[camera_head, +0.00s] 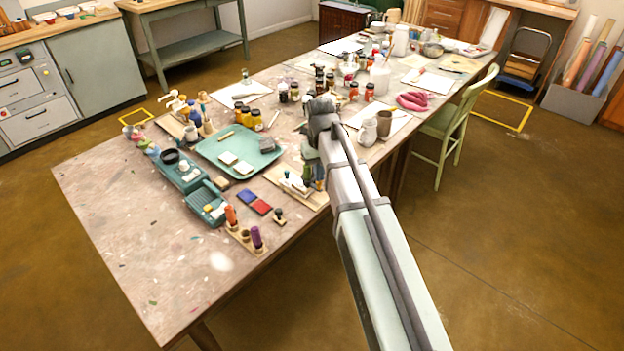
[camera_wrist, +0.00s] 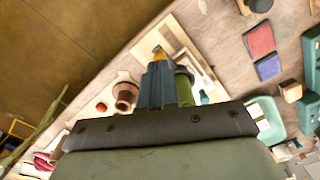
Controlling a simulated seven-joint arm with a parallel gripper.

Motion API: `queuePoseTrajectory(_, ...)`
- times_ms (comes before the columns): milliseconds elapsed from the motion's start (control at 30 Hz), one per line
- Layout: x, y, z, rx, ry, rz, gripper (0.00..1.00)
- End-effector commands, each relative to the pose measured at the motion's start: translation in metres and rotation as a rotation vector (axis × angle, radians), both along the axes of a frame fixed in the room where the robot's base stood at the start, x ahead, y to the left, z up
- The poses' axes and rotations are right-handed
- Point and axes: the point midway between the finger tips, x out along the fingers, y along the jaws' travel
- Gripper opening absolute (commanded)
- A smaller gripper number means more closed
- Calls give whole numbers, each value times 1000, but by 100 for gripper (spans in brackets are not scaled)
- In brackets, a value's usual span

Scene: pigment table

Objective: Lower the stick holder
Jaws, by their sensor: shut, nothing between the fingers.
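A small wooden stick holder (camera_head: 245,241) stands near the table's front right edge in the head view.
Blue and red pads (camera_head: 254,202) and a small stamp (camera_head: 279,217) lie between the holder and my gripper. A teal tray (camera_head: 210,145) and teal boxes (camera_head: 206,201) stand to the left. Jars and a brown cup (camera_head: 384,123) stand beyond. The table's near left end is clear.

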Motion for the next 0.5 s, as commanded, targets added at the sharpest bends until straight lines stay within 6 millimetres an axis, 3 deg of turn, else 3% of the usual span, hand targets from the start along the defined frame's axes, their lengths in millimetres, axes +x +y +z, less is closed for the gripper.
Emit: queuePoseTrajectory(500, 1, 0, 34, 1, -2, 0, 0)
